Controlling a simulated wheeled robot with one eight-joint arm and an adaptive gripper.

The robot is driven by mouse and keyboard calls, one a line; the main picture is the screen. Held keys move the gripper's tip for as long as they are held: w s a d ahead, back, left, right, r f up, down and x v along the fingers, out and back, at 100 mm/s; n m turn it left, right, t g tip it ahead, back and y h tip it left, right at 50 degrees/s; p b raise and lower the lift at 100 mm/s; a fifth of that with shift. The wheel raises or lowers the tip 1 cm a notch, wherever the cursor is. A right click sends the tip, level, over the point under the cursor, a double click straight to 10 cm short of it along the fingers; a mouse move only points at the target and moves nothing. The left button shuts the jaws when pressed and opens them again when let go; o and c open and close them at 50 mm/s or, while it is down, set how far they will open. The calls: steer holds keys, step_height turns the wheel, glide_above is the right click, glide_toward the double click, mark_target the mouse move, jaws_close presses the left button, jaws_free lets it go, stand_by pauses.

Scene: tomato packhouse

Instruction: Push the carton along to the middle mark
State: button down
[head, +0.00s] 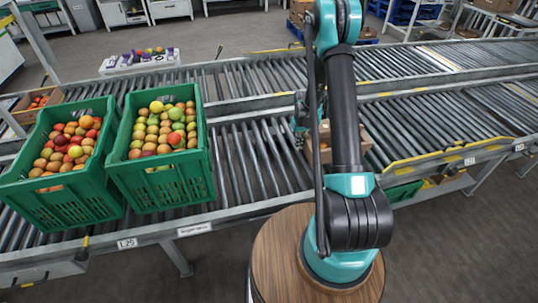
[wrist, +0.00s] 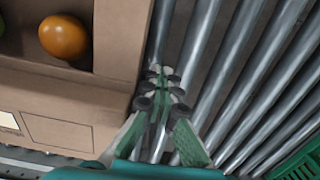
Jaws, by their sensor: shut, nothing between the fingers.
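The brown cardboard carton (head: 325,153) stands on the near roller conveyor in the head view, partly hidden behind my arm. In the wrist view the carton (wrist: 62,128) fills the left side, open at the top, with an orange tomato (wrist: 64,37) inside. My gripper (wrist: 158,88) is shut and empty, low over the rollers just beside the carton's side wall. Its fingertips are very close to the wall; I cannot tell whether they touch it. I cannot make out which mark is the middle one.
Two green crates of tomatoes (head: 207,172) (head: 14,205) stand on the conveyor to the left. Bare rollers (head: 250,160) lie between them and the carton. A yellow-edged rail (head: 425,157) runs to the right. A second conveyor line lies behind.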

mark_target(306, 138)
steer(key=shift+w+d, duration=0.15)
steer(key=shift+d, duration=0.55)
steer(key=shift+w+d, duration=0.1)
steer(key=shift+d, duration=0.7)
steer(key=shift+w+d, duration=0.4)
steer(key=shift+d, duration=1.55)
steer(key=shift+w+d, duration=0.4)
steer(key=shift+d, duration=1.5)
steer(key=shift+w+d, duration=0.4)
steer(key=shift+d, duration=1.55)
steer(key=shift+w+d, duration=0.4)
steer(key=shift+d, duration=1.55)
steer(key=shift+w+d, duration=0.4)
steer(key=shift+d, duration=1.55)
steer(key=shift+w+d, duration=0.4)
steer(key=shift+d, duration=1.55)
steer(key=shift+w+d, duration=0.4)
steer(key=shift+d, duration=1.55)
steer(key=shift+w+d, duration=0.4)
steer(key=shift+d, duration=1.6)
steer(key=shift+w+d, duration=0.4)
steer(key=shift+d, duration=1.65)
